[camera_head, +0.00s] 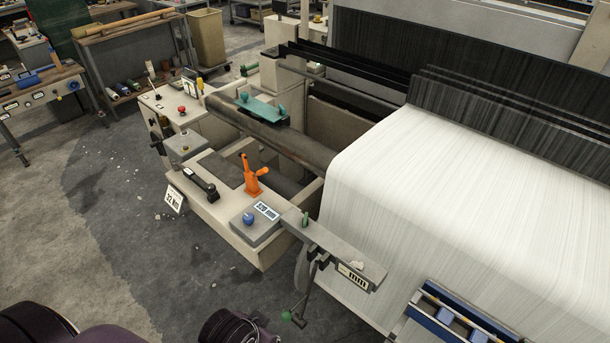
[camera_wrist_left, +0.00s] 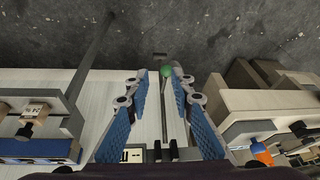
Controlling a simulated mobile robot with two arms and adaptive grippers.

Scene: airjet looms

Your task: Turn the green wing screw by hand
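A small green wing screw (camera_head: 305,218) stands upright on the grey bar (camera_head: 335,247) that carries the mm scale, at the front left of the white cloth. I cannot make it out in the left wrist view. A separate green ball (camera_head: 286,316) sits at the lower end of a dark lever; what looks like this ball also shows in the left wrist view (camera_wrist_left: 166,71). My left gripper (camera_wrist_left: 160,78) is open, its blue-padded fingers apart, with the ball and a thin rod in view between them. Whether they touch it is unclear.
The loom's white cloth (camera_head: 450,190) fills the right. An orange handle (camera_head: 251,176) and a blue button (camera_head: 248,219) stand on the machine's side box, left of the bar. A blue frame (camera_head: 440,318) lies at front right. Grey floor (camera_head: 110,220) is open at left.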

